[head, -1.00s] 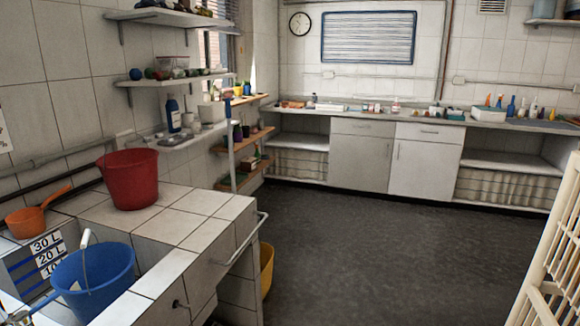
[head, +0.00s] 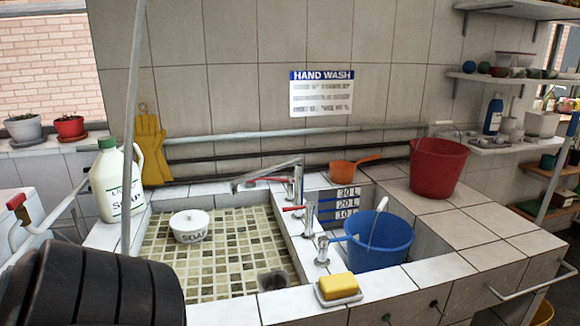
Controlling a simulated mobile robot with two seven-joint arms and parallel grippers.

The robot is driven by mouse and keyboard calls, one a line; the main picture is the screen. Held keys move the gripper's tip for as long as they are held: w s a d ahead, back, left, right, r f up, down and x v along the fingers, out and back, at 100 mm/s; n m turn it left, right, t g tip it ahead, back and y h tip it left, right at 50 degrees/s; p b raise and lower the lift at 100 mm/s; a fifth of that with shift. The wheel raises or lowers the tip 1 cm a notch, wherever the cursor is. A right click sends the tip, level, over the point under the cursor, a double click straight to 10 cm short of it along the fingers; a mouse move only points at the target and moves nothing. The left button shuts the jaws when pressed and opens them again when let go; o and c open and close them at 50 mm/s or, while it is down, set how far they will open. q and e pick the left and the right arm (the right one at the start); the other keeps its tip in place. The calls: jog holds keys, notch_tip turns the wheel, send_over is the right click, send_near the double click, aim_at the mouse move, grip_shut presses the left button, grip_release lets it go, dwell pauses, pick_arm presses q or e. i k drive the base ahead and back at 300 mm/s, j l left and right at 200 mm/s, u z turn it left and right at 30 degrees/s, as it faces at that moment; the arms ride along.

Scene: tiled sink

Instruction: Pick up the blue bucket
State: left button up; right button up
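The blue bucket (head: 378,243) stands in the right-hand basin of the tiled sink, in the right half of the head view. Its pale handle stands up over the rim, and its lower part is hidden by the basin's front edge. Neither of my grippers is in view.
A red bucket (head: 437,168) stands on the tiled counter at right, with an orange pan (head: 352,166) left of it. Yellow soap (head: 338,286) lies at the front edge. A soap jug (head: 117,182) stands at left. A black rounded object (head: 95,288) fills the lower left.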

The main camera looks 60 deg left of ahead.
aim_at(382, 240)
jog(key=u, duration=2.25)
jog(key=l+u, duration=0.8)
jog(key=k+l+u, duration=0.15)
jog(key=l, duration=0.25)
jog(key=l+u, duration=0.1)
jog(key=l, duration=0.35)
jog(key=k+l, duration=0.1)
jog(key=l, duration=0.3)
jog(key=k+l, duration=0.15)
jog(key=l, duration=0.25)
